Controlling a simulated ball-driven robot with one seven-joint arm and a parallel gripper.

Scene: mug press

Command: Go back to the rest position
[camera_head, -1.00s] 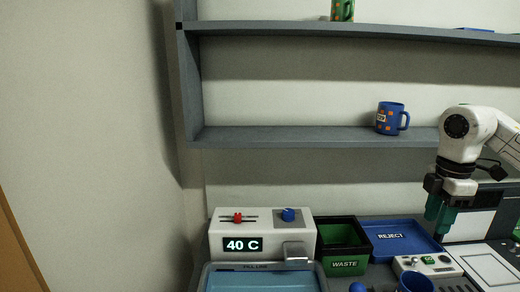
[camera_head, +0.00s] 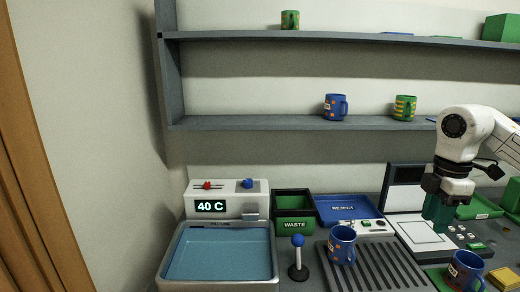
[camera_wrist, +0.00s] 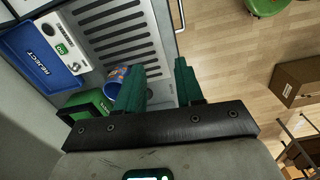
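My gripper (camera_head: 437,212) hangs with its green fingers pointing down at the right in the head view, above the press area. A blue mug (camera_head: 341,245) stands on the grey slatted rack (camera_head: 378,284). Another blue mug (camera_head: 465,270) stands at the lower right on a green surface. In the wrist view a blue mug (camera_wrist: 113,78) shows partly behind the left finger; I cannot tell which one it is.
A basin (camera_head: 165,279), a joystick (camera_head: 298,262), a WASTE bin (camera_head: 294,225) and a REJECT tray (camera_head: 345,222) line the counter. A flat white-framed device (camera_head: 418,240) lies below my gripper. Shelves hold a blue mug (camera_head: 335,107) and green mugs (camera_head: 404,108). A cardboard box (camera_wrist: 298,84) stands on the floor.

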